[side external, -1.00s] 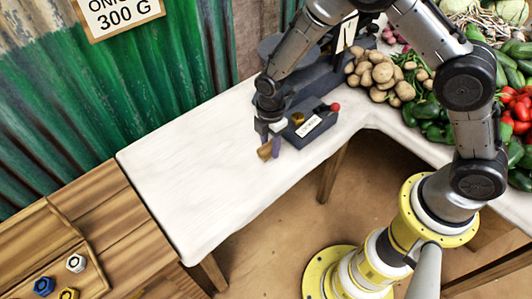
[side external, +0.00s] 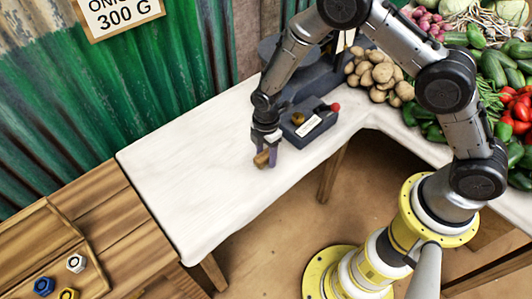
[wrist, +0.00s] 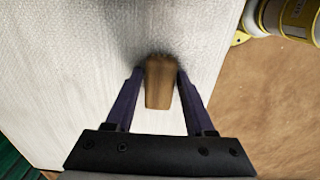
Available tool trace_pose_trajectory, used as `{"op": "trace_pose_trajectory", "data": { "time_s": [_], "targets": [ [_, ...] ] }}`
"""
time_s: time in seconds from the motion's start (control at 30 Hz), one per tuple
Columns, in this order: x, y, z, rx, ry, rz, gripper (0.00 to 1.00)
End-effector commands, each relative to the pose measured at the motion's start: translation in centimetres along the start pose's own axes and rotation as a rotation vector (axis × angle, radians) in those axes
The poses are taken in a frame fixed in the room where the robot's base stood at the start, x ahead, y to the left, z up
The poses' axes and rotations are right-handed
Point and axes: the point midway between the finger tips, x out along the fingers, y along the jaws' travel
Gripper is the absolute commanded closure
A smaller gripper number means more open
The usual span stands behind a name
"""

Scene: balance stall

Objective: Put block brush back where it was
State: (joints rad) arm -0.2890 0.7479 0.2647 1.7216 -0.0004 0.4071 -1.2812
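The block brush (side external: 262,160) is a small brown wooden block. It is between the fingers of my gripper (side external: 266,157), low over the front part of the white table top. In the wrist view the brush (wrist: 159,82) lies lengthwise between the two dark purple fingers of my gripper (wrist: 160,73), which look closed in on its sides. Its underside is hidden, and a dark blurred shadow lies on the table around its far end. I cannot tell for certain whether it touches the table.
The dark scale (side external: 308,122) with a label and red knob stands just right of my gripper. Potatoes (side external: 378,72) and other vegetables are at the back right. The white table top (side external: 185,160) is clear to the left. A wooden bench with coloured nuts (side external: 75,263) is at lower left.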

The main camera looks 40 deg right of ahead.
Motion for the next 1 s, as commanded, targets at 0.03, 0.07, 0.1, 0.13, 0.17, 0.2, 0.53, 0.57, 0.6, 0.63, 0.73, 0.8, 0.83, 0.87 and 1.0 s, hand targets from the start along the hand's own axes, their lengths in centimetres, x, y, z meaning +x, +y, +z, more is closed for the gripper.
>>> {"op": "trace_pose_trajectory", "data": {
  "time_s": [0.03,0.07,0.1,0.13,0.17,0.2,0.53,0.57,0.6,0.63,0.73,0.8,0.83,0.87,1.0],
  "targets": [
    [0.0,0.0,0.0,0.000,0.000,0.000,0.35],
    [0.0,0.0,0.0,0.000,0.000,0.000,0.30],
    [0.0,0.0,0.0,0.000,0.000,0.000,0.29],
    [0.0,0.0,0.0,0.000,0.000,0.000,0.29],
    [0.0,0.0,0.0,0.000,0.000,0.000,0.29],
    [0.0,0.0,0.0,0.000,0.000,0.000,0.29],
    [-1.5,0.1,0.0,0.000,0.001,0.003,0.29],
    [-2.0,0.1,0.0,0.000,0.001,0.004,0.29],
    [-2.7,0.1,0.0,0.000,0.001,0.004,0.29],
    [-3.3,0.1,0.0,0.000,0.001,0.005,0.29],
    [-5.4,0.1,0.0,0.000,0.002,0.005,0.29],
    [-6.9,0.1,0.0,0.000,0.001,0.005,0.29],
    [-7.5,0.1,0.0,0.000,0.001,0.005,0.29],
    [-8.1,0.1,0.0,0.000,0.001,0.004,0.29],
    [-10.4,0.1,0.0,0.000,0.001,0.003,0.29]
  ]
}}
